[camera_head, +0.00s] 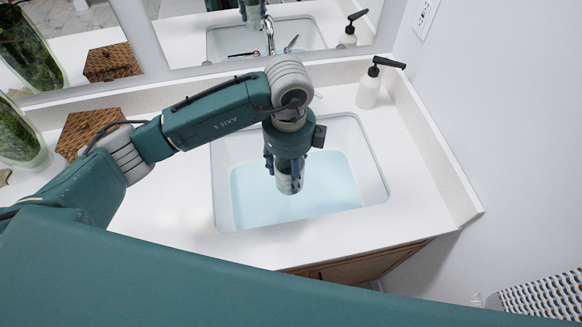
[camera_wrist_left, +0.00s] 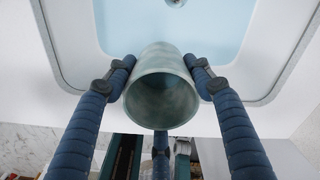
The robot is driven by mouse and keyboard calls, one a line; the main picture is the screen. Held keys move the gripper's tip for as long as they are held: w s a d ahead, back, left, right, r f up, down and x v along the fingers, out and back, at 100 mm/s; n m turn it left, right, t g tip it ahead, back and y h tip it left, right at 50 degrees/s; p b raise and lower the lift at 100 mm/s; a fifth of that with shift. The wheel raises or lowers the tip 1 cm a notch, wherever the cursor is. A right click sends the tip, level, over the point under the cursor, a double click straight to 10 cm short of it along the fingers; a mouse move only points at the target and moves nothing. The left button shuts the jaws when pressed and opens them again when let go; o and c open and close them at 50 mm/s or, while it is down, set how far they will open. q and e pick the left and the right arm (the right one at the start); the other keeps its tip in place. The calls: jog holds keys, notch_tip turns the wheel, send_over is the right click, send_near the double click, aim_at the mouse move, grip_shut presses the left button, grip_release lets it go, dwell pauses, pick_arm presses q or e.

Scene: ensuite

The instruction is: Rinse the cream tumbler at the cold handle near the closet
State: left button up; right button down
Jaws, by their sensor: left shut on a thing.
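My left gripper (camera_head: 286,168) hangs over the sink basin (camera_head: 221,190), fingers pointing down. It is shut on the tumbler (camera_head: 290,183). In the left wrist view the tumbler (camera_wrist_left: 162,90) sits between the blue fingers of the gripper (camera_wrist_left: 160,82), its open mouth toward the camera. It looks pale grey-green and marbled there. The basin holds light blue water (camera_head: 325,185). The tap and its handles are hidden behind my arm; the mirror shows the tap's reflection (camera_head: 270,35) and a handle's reflection (camera_head: 291,43). My right gripper is not in view.
A white soap pump (camera_head: 369,90) stands at the back right of the counter (camera_head: 180,215). A woven box (camera_head: 88,130) and a green glass vase (camera_head: 20,140) stand at the left. A wall rises on the right. The counter's front left is clear.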

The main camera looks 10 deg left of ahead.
pick_arm(q)
jog(key=shift+d+f+n, duration=0.1)
jog(key=shift+d+n, duration=0.1)
jog(key=shift+n, duration=0.7)
jog(key=shift+w+f+n, duration=0.1)
jog(key=shift+n, duration=0.2)
jog(key=w+a+f+b, duration=0.1)
jog(key=w+b, duration=0.3)
jog(key=w, duration=0.2)
jog(key=w+a+f+b, duration=0.1)
jog(key=w+a+b, duration=0.1)
jog(key=w+b, duration=0.2)
jog(key=shift+w+f, duration=0.35)
jog(key=shift+w, duration=1.4)
jog(key=shift+d, duration=0.2)
jog(key=shift+d, duration=0.4)
